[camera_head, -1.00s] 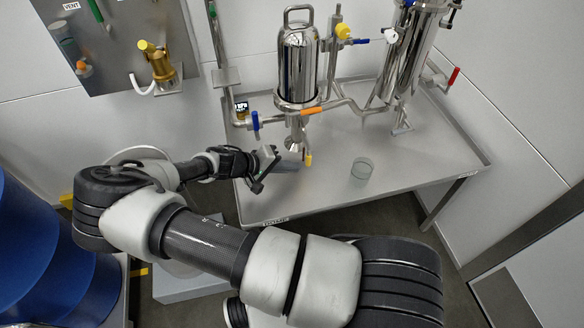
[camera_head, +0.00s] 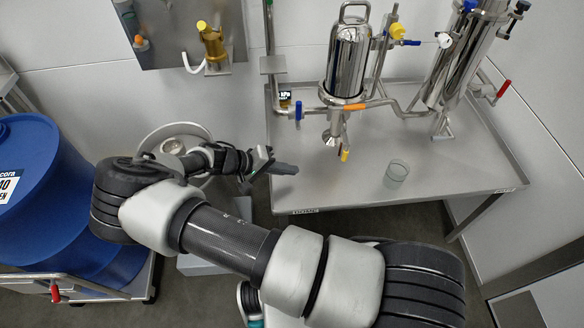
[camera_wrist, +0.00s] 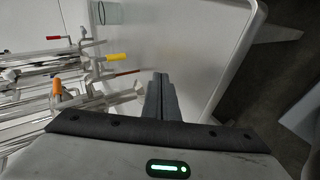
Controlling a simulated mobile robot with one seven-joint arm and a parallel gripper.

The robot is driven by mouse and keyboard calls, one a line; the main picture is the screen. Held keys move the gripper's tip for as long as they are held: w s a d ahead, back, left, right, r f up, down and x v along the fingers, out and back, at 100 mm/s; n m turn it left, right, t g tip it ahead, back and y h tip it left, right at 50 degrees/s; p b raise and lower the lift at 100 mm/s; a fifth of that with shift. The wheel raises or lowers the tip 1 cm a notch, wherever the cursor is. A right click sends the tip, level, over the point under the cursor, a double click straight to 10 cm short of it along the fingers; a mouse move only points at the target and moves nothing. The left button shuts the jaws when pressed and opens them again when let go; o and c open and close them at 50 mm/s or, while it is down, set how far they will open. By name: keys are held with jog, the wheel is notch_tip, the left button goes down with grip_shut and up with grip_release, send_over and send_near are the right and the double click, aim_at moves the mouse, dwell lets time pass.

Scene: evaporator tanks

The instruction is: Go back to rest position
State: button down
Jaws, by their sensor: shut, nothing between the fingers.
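My gripper (camera_head: 284,168) is shut and empty. In the head view it sits at the left edge of the steel table (camera_head: 440,180), with its fingers pointing right over the table's near left part. In the wrist view its two dark fingers (camera_wrist: 161,96) lie together, with the table top (camera_wrist: 205,50) beyond them. My arm reaches across the lower half of the head view, bent at the left.
A polished tank (camera_head: 348,60) with valves stands on the table, with a second tank (camera_head: 465,55) to its right. A clear glass beaker (camera_head: 396,172) stands at the front. A blue drum (camera_head: 50,190) on a cart is at left. A panel with a brass valve (camera_head: 212,45) hangs behind.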

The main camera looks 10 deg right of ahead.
dwell(0.3)
jog(key=s+d+r+m+g+y, duration=0.1)
jog(key=s+r+y, duration=0.2)
jog(key=r, duration=0.7)
jog(key=s+d+r+m+y, duration=0.15)
jog(key=r+y, duration=0.25)
jog(key=r, duration=0.5)
jog(key=s+d+r+g+y, duration=0.1)
jog(key=s+r+y, duration=0.25)
jog(key=r, duration=0.65)
jog(key=s+d+r+n+t, duration=0.1)
jog(key=s+d+r+t, duration=0.2)
jog(key=s+r, duration=0.3)
jog(key=s+d+r+n+t, duration=0.1)
jog(key=s+d+r+t, duration=0.15)
jog(key=s+r, duration=0.45)
notch_tip(320, 180, up, 25)
jog(key=p, duration=2.4)
jog(key=shift+f+p, duration=0.2)
jog(key=shift+p, duration=0.15)
